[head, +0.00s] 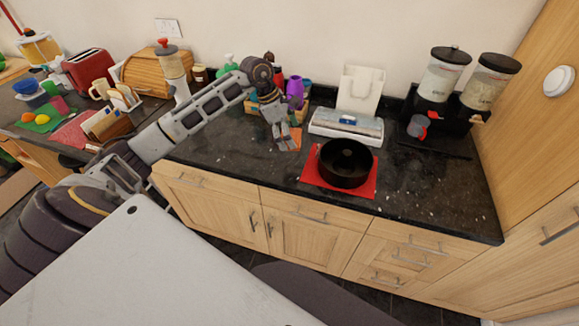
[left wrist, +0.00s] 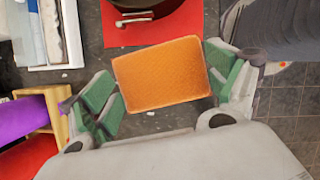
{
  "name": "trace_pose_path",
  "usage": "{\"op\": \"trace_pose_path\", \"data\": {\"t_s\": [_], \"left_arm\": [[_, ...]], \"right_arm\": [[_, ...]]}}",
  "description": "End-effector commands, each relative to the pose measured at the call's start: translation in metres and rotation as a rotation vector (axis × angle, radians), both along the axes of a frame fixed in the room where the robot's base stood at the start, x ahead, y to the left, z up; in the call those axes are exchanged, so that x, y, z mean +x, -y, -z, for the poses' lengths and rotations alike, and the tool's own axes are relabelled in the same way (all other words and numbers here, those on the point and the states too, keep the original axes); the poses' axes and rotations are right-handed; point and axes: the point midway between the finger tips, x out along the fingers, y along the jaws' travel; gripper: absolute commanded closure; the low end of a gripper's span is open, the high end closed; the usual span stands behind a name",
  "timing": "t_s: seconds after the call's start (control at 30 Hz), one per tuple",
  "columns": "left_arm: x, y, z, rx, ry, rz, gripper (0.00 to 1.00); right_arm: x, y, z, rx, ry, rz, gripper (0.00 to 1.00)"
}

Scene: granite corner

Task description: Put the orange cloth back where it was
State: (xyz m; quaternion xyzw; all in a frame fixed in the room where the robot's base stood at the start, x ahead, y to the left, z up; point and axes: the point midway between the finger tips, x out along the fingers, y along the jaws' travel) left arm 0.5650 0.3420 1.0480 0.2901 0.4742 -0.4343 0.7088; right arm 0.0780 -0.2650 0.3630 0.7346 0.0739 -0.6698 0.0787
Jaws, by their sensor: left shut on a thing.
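The orange cloth (head: 292,138) is a small flat rectangle at the counter's middle in the head view. In the left wrist view the cloth (left wrist: 161,74) spans the space between the green finger pads. My left gripper (head: 283,133) points down and is shut on the cloth; it also shows in the left wrist view (left wrist: 160,88). I cannot tell whether the cloth touches the counter. My right gripper is not in view.
A black pot (head: 345,164) stands on a red mat (head: 312,180) right of the cloth. Behind are a white tray-like box (head: 345,127), a white bag (head: 361,89) and a wooden caddy holding a purple item (head: 295,88). Counter (head: 225,148) left of the gripper is clear.

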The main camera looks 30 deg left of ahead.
Motion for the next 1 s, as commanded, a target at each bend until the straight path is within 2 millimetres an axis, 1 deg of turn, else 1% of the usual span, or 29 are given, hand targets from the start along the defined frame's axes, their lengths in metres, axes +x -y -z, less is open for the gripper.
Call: {"op": "trace_pose_path", "data": {"t_s": [0.2, 0.37, 0.53, 0.73, 1.0], "left_arm": [[-0.003, -0.001, 0.001, 0.0, 0.0, 0.05, 0.34], [-0.005, -0.002, 0.001, 0.0, 0.0, 0.091, 0.34], [-0.007, -0.002, 0.001, -0.001, 0.001, 0.14, 0.34], [-0.009, -0.003, 0.002, -0.001, 0.001, 0.2, 0.34], [-0.009, -0.003, 0.002, 0.0, 0.001, 0.238, 0.34]], "right_arm": [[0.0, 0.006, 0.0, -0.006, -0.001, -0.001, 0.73], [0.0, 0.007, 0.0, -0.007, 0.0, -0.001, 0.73], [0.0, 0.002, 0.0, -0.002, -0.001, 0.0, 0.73], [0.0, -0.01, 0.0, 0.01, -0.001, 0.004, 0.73], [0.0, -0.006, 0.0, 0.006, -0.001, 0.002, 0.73]]}}
